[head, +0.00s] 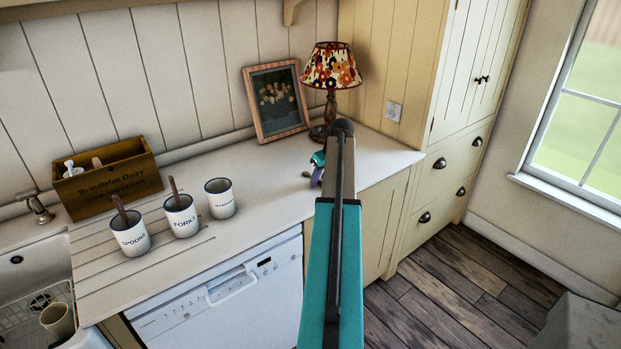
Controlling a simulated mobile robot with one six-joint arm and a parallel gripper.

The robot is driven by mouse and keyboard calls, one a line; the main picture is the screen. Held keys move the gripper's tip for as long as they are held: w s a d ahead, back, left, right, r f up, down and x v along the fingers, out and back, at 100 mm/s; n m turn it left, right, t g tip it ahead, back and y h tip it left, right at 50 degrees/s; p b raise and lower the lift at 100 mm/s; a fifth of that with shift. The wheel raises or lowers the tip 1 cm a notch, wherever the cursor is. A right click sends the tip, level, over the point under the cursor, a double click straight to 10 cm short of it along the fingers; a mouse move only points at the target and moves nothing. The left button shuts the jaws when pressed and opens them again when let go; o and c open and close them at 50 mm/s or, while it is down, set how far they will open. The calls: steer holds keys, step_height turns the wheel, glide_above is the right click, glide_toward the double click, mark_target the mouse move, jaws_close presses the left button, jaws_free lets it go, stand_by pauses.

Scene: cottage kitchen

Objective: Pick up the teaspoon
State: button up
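No teaspoon can be made out for sure. White enamel cups with dark rims stand in a row on the counter. The left cup (130,234), labelled SPOONS, has a brown handle (120,209) sticking up. The middle cup (181,217), labelled FORKS, also has a brown handle (173,186) sticking up. The right cup (221,199) has a label too small to read, and no handle shows above its rim. My gripper (314,175) is mostly hidden behind my arm, over the counter right of the cups. Whether it is open or shut does not show.
A wooden dairy box (108,181) stands behind the cups at the left. A picture frame (276,101) and a lamp (331,72) stand at the back. The sink (35,262) is at the left. The counter (267,190) between cups and arm is clear.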

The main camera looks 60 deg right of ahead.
stand_by(0.7)
jaws_close()
